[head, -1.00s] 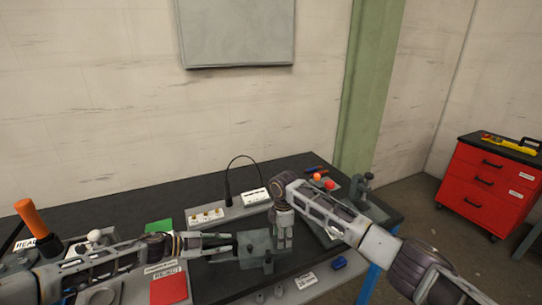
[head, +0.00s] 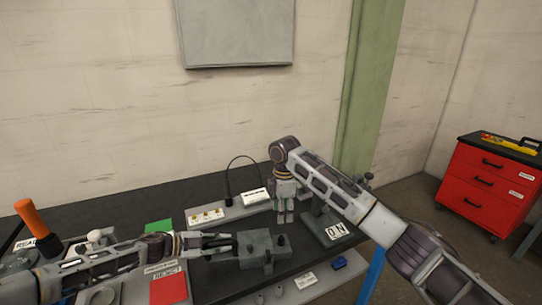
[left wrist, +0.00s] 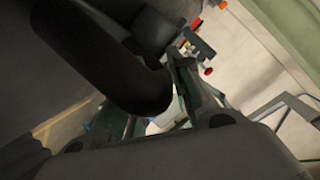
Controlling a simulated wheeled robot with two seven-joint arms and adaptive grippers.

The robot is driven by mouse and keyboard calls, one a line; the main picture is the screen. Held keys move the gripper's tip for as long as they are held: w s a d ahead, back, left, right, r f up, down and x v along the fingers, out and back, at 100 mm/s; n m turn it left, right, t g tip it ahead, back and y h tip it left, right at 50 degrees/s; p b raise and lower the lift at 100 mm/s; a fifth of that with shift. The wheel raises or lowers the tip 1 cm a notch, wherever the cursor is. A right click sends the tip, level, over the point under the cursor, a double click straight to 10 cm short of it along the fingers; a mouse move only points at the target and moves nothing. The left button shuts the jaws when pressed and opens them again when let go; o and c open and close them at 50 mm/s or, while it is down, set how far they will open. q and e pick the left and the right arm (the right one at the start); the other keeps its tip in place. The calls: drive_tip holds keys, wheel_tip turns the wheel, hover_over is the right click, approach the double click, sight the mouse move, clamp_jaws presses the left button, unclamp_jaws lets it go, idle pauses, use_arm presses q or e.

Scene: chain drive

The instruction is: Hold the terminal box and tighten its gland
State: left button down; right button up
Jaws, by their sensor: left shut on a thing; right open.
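The terminal box is a grey block (head: 262,252) near the front middle of the bench in the head view. Small dark knobs stick out of it; I cannot tell surely which is the gland. My left gripper (head: 232,244) comes in from the left and is shut on the box's left side. My right gripper (head: 285,215) points down with its fingers apart, empty, behind and above the box and clear of it.
A white switch panel (head: 206,215) stands behind the box. A red REJECT mat (head: 168,289) and a green mat (head: 158,227) lie to the left. An "ON" plate (head: 335,230) stands under my right forearm. A blue part (head: 339,263) lies at the right front.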

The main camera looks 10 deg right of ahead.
drive_tip(key=w+a+r+m+t, duration=0.1)
drive_tip(key=w+r+m+t, duration=0.3)
drive_tip(key=r, duration=0.4)
drive_tip(key=w+a+r+m+t, duration=0.2)
drive_tip(key=w+r+m+t, duration=0.3)
drive_tip(key=r, duration=0.3)
drive_tip(key=shift+w+m+t, duration=0.3)
drive_tip(key=shift+m, duration=0.2)
idle(0.6)
drive_tip(key=shift+c, duration=1.4)
drive_tip(key=shift+f, duration=0.1)
